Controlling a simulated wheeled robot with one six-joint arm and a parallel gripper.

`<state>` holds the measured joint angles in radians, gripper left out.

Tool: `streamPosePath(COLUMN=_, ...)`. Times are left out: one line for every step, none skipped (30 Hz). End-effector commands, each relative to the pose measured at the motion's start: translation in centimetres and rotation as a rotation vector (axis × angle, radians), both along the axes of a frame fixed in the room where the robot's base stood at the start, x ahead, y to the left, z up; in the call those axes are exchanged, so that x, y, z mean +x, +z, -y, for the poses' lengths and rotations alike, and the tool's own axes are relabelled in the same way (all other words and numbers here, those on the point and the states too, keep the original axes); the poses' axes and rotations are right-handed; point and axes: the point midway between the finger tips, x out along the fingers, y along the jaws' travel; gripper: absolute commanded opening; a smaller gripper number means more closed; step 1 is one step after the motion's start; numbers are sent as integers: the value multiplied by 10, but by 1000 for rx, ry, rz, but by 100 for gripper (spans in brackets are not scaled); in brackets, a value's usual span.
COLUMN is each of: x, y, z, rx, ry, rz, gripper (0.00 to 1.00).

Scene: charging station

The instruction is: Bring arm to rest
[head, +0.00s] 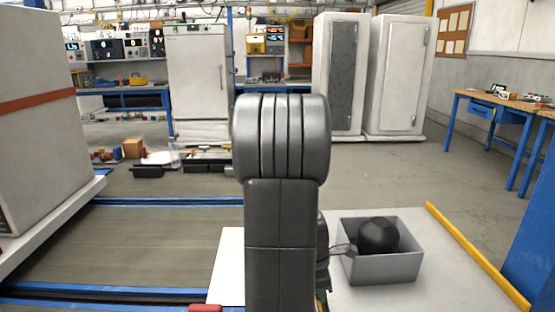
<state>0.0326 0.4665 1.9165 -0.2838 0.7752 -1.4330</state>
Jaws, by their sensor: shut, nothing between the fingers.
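My arm (281,200) stands upright in the middle of the head view, dark grey with a thick rounded joint at its top. My gripper does not show; the arm's own links may hide it. A dark part shows just right of the lower arm, but I cannot tell what it is.
A grey open box (385,268) holding a black rounded object (378,236) sits on a light surface right of my arm, with a yellow edge strip (475,255) beyond it. A large pale cabinet (40,120) stands at left. Open floor lies ahead right.

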Motion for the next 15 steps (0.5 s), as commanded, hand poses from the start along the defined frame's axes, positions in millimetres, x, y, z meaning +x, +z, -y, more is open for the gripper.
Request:
streamPosePath(x=-1, y=-5, z=1, rx=0, ry=-1, rz=0, gripper=0)
streamPosePath(x=-1, y=-5, z=1, rx=0, ry=-1, rz=0, gripper=0)
streamPosePath(x=-1, y=-6, z=2, rx=0, ry=-1, rz=-1, gripper=0)
streamPosePath(x=-1, y=-6, z=2, rx=1, ry=0, rz=-1, gripper=0)
streamPosePath(x=-1, y=-7, z=2, rx=1, ry=0, rz=-1, gripper=0)
streamPosePath(x=-1, y=-7, z=2, rx=1, ry=0, rz=-1, gripper=0)
streamPosePath(x=-1, y=-7, z=2, rx=1, ry=0, rz=-1, gripper=0)
streamPosePath(x=-1, y=-7, z=2, rx=1, ry=0, rz=-2, gripper=0)
streamPosePath(x=-1, y=-7, z=2, rx=1, ry=0, rz=-2, gripper=0)
streamPosePath(x=-1, y=-7, z=3, rx=1, ry=0, rz=-2, gripper=0)
streamPosePath(x=-2, y=-7, z=2, rx=1, ry=0, rz=-3, gripper=0)
streamPosePath(x=-2, y=-7, z=2, rx=1, ry=0, rz=-3, gripper=0)
streamPosePath(x=-2, y=-8, z=2, rx=1, ry=0, rz=-3, gripper=0)
streamPosePath(x=-2, y=-8, z=2, rx=1, ry=0, rz=-3, gripper=0)
streamPosePath(x=-2, y=-8, z=2, rx=1, ry=0, rz=-4, gripper=0)
